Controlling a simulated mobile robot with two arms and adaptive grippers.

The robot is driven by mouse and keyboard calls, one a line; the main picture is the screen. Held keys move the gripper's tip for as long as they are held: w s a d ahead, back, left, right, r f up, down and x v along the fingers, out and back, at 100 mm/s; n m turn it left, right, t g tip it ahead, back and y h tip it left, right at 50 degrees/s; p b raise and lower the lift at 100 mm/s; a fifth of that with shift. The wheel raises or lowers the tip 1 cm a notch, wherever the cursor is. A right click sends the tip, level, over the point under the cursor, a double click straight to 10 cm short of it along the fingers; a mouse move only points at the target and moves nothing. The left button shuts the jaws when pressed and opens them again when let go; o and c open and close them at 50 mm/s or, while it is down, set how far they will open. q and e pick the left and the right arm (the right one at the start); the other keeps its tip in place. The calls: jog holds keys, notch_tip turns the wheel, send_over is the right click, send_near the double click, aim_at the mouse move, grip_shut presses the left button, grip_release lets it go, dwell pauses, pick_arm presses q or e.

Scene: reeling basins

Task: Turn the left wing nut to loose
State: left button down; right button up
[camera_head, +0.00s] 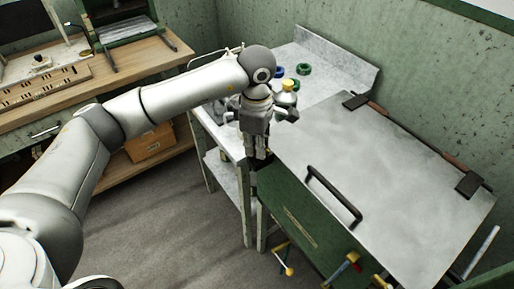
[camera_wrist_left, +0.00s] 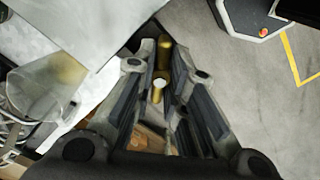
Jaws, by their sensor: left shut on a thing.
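My left gripper (camera_head: 258,157) points down at the left corner of the green basin cabinet (camera_head: 300,222), beside its grey metal lid (camera_head: 390,165). In the left wrist view, the left gripper (camera_wrist_left: 164,58) is shut on a small brass-coloured piece, which appears to be the left wing nut (camera_wrist_left: 164,50). A brass stud with a pale round end (camera_wrist_left: 158,88) shows between the fingers. The nut's wings are mostly hidden by the fingers, so its turn cannot be told. In the head view the nut is hidden behind the gripper. My right gripper is not in view.
A black handle (camera_head: 333,196) stands on the lid. A side bench (camera_head: 325,62) behind the gripper holds bottles and coloured rings. The floor (camera_head: 190,210) to the left is clear.

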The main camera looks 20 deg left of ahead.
pick_arm(q)
jog(key=shift+n+b, duration=1.55)
jog(key=shift+n, duration=0.75)
jog(key=shift+n+b, duration=0.45)
jog(key=shift+n, duration=0.25)
jog(key=shift+r+n+b, duration=0.1)
jog(key=shift+n+b, duration=0.75)
jog(key=shift+n, duration=0.75)
jog(key=c, duration=1.4)
grip_release()
notch_tip(320, 180, up, 12)
jog(key=shift+f, duration=0.1)
